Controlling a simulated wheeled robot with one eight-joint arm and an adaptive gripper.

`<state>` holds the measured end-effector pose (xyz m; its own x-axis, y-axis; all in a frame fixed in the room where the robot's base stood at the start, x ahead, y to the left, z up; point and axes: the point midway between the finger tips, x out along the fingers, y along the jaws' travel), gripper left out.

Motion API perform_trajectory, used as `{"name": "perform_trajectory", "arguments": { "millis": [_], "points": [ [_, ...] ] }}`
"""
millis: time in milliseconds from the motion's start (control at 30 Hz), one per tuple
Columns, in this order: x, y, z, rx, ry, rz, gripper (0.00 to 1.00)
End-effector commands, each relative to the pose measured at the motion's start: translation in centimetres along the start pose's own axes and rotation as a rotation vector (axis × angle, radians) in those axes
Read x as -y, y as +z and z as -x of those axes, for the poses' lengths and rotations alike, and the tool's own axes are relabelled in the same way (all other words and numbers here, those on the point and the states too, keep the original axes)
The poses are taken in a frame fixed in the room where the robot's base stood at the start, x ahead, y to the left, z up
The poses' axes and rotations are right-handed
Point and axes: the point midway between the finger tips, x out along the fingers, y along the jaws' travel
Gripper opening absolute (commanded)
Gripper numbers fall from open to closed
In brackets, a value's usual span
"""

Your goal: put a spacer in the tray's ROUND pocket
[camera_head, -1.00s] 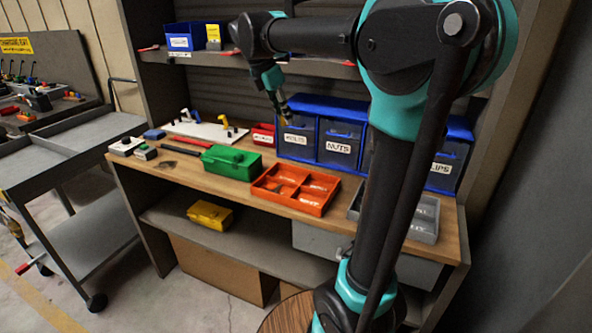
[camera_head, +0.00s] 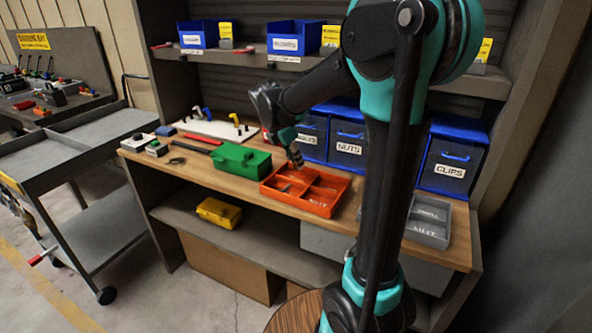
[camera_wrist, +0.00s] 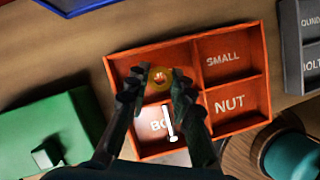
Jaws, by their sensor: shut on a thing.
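My gripper (camera_head: 297,163) is shut on a small round yellow-orange piece (camera_wrist: 157,77), seemingly a spacer, seen end-on between the fingertips in the wrist view. The gripper hangs above the upper-left compartment of the orange tray (camera_wrist: 185,41); the height of the gap is hard to judge. The grey tray (camera_wrist: 288,45) is at the right edge of the wrist view, cut off, with a label ending in "OUND" on its upper pocket and "BOLT" below. In the head view the grey tray (camera_head: 428,238) lies right of the orange one, partly behind my arm.
The orange tray's other compartments read SMALL, NUT and BO..., with a white bolt-like thing (camera_wrist: 169,122) at the last. A green box (camera_head: 242,160) stands left of the tray. Blue bins (camera_head: 348,145) stand behind, under a shelf (camera_head: 240,60).

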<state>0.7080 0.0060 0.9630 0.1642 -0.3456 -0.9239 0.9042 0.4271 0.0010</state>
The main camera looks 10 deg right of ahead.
Motion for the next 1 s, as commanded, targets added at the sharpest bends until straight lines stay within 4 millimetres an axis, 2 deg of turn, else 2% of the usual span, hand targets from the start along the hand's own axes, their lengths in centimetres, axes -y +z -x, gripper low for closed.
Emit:
{"name": "perform_trajectory", "arguments": {
  "millis": [200,300,700,733,867,1000],
  "points": [
    [0.0,-1.1,-2.6,0.000,0.000,0.000,0.01],
    [0.0,-1.4,-3.3,0.000,0.000,0.000,0.01],
    [0.0,-1.5,-3.7,0.000,0.000,0.000,0.01],
    [0.0,-1.5,-3.6,0.000,0.000,0.000,0.26],
    [0.0,-1.5,-3.6,0.000,0.000,0.000,0.42],
    [0.0,-1.5,-3.6,0.000,0.000,0.000,0.43]
  ]
}}
